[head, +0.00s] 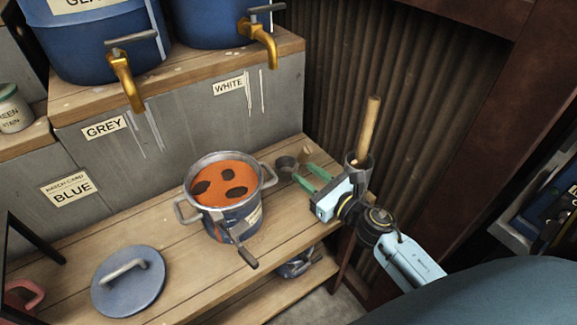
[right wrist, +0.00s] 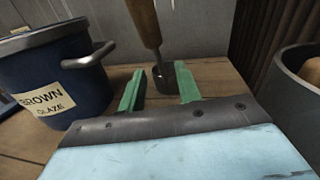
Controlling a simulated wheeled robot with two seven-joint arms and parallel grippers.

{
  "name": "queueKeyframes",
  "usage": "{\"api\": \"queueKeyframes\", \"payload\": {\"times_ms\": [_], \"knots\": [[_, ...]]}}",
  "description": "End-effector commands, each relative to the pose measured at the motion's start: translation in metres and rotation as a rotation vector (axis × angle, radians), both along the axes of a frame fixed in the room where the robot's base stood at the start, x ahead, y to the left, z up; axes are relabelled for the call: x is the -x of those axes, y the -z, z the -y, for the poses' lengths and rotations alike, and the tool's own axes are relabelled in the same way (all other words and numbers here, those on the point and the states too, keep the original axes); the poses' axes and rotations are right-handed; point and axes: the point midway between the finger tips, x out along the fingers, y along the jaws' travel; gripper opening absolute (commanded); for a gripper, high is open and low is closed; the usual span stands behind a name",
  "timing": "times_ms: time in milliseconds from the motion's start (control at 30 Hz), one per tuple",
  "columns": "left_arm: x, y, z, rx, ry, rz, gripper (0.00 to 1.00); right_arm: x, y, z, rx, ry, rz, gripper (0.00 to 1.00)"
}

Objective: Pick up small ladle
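The small ladle has a dark cup (head: 287,165) on the wooden bench, to the right of the pot. In the right wrist view its wooden handle (right wrist: 144,22) rises from the small dark cup (right wrist: 162,76). My right gripper (head: 300,178) is open, its two green fingers pointing at the ladle. In the right wrist view the ladle stands just beyond and between the fingertips (right wrist: 160,80), with no visible contact. My left gripper is not in view.
The pot (head: 222,158) of orange-brown glaze stands left of the gripper. A grey container (head: 357,161) with a tall wooden handle (head: 369,122) stands close on the right. A blue lid (head: 128,283) lies front left. Tap-fitted tubs (head: 95,45) stand behind.

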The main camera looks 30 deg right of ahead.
Motion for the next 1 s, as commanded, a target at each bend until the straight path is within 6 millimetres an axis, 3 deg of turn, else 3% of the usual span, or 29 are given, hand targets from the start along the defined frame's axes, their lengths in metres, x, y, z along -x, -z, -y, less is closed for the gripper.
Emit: {"api": "queueKeyframes", "payload": {"times_ms": [267, 533, 867, 1000], "knots": [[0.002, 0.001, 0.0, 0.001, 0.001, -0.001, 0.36, -0.022, 0.001, -0.004, 0.0, 0.0, 0.0, 0.33], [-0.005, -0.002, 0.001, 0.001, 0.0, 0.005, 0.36, -0.058, 0.005, -0.011, 0.0, 0.0, 0.001, 0.33], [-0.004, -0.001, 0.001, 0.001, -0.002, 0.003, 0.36, -0.064, 0.006, -0.013, -0.001, 0.0, -0.001, 0.33], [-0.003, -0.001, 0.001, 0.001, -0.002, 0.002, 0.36, -0.064, 0.006, -0.013, -0.001, 0.0, -0.001, 0.15]]}}
